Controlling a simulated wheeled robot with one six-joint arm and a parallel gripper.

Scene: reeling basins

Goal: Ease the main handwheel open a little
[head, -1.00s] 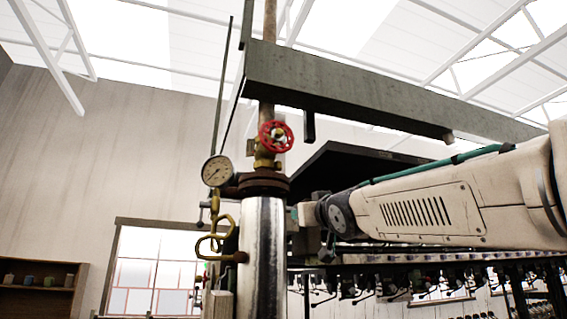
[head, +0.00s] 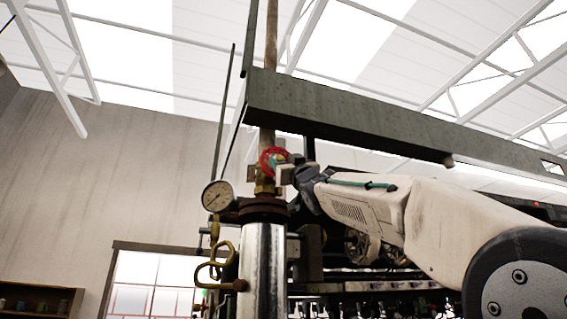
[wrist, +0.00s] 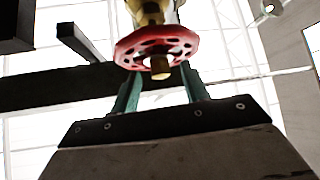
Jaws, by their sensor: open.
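The main handwheel is a red spoked wheel (head: 268,158) on a brass valve (head: 264,186) at the top of the steel cylinder. In the wrist view the handwheel (wrist: 156,46) is just beyond my fingertips, with its brass hub end facing me. My gripper (wrist: 159,80) is open, its two green fingers spread on either side of the wheel's lower rim. In the head view my gripper (head: 285,166) covers the wheel's right side. I cannot tell whether the fingers touch the rim.
A pressure gauge (head: 217,196) and a yellow looped pipe (head: 217,262) are left of the steel cylinder (head: 263,275). A grey beam (head: 380,120) runs above the arm. Machine parts stand below it.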

